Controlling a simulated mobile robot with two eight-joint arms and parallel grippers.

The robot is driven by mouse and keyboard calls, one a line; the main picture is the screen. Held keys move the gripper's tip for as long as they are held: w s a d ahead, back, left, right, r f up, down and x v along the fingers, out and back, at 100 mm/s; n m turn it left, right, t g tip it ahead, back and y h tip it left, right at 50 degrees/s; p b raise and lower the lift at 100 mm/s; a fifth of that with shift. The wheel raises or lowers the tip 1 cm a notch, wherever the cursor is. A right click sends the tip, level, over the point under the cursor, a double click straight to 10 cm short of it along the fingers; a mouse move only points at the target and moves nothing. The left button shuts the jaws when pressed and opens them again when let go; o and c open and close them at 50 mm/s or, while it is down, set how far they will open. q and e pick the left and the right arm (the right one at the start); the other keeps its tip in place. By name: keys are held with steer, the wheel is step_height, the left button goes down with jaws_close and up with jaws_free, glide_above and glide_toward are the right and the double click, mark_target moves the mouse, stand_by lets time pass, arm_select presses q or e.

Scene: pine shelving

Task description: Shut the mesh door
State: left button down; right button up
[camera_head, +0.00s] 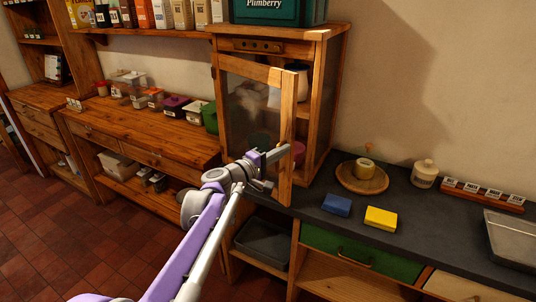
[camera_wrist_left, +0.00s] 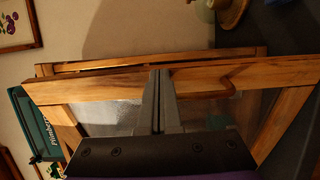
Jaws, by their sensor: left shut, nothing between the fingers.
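The mesh door (camera_head: 287,125) is a pine frame around a dark mesh panel on the small pine cabinet (camera_head: 325,85). It stands ajar, its right edge swung out from the cabinet front, with contents showing through the gap. My left gripper (camera_head: 279,154) is shut and empty at the lower part of the door's right upright. In the left wrist view the closed fingertips (camera_wrist_left: 160,72) overlap the door's upright (camera_wrist_left: 100,86); I cannot tell whether they touch it. My right gripper is not in view.
A dark counter (camera_head: 405,205) right of the cabinet holds a round wooden board (camera_head: 345,178), a blue block (camera_head: 337,205), a yellow block (camera_head: 381,218) and a lidded jar (camera_head: 425,174). A green box (camera_head: 275,12) sits on the cabinet. Left, a wooden bench (camera_head: 140,130) carries several containers.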

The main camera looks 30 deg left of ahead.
arm_select(q)
steer(key=shift+n+y, duration=0.5)
steer(key=shift+y, duration=0.3)
steer(key=p+x, duration=0.1)
steer(key=x, duration=0.3)
steer(key=p+x, duration=0.1)
steer(key=x, duration=0.3)
steer(key=r+p+x, duration=0.1)
steer(key=x, duration=0.3)
steer(key=shift+w+t, duration=0.1)
steer(key=shift+t, duration=0.2)
steer(key=shift+p, duration=0.35)
